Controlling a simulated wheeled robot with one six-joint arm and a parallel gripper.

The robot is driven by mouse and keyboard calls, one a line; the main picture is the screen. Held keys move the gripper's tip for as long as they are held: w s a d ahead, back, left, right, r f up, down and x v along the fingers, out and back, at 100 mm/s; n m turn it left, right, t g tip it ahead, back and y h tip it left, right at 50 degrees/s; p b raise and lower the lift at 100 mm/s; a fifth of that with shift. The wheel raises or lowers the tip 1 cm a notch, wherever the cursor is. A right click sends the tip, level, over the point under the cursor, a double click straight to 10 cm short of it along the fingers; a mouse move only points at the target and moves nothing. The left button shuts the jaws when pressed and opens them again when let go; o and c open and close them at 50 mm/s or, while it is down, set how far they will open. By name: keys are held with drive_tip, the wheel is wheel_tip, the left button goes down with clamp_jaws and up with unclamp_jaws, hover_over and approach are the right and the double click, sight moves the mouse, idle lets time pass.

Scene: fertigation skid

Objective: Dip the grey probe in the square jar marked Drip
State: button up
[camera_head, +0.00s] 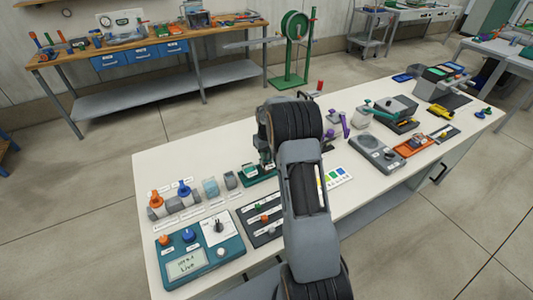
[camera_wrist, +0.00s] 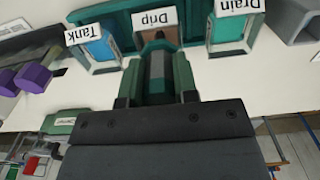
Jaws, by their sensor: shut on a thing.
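In the wrist view my gripper (camera_wrist: 157,92) is shut on the grey probe (camera_wrist: 157,70), which shows grey in the middle with dark green on both sides. The probe points at the square jar marked Drip (camera_wrist: 171,36), which has brownish contents. The probe covers part of this jar, and I cannot tell whether its tip is inside. The jar marked Tank (camera_wrist: 98,47), with blue contents, is to the left. The jar marked Drain (camera_wrist: 228,29), with green contents, is to the right. In the head view my arm hides much of this area.
Purple pieces (camera_wrist: 35,78) lie left of the jars in the wrist view, and a grey open box (camera_wrist: 296,20) is at the right. In the head view, a teal control box (camera_head: 200,253) and orange- and blue-topped bottles (camera_head: 157,205) stand at the bench's left end.

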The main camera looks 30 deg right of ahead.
drive_tip(key=shift+r, duration=0.15)
idle(0.5)
drive_tip(key=shift+r+p, duration=2.65)
drive_tip(key=shift+r, duration=1.5)
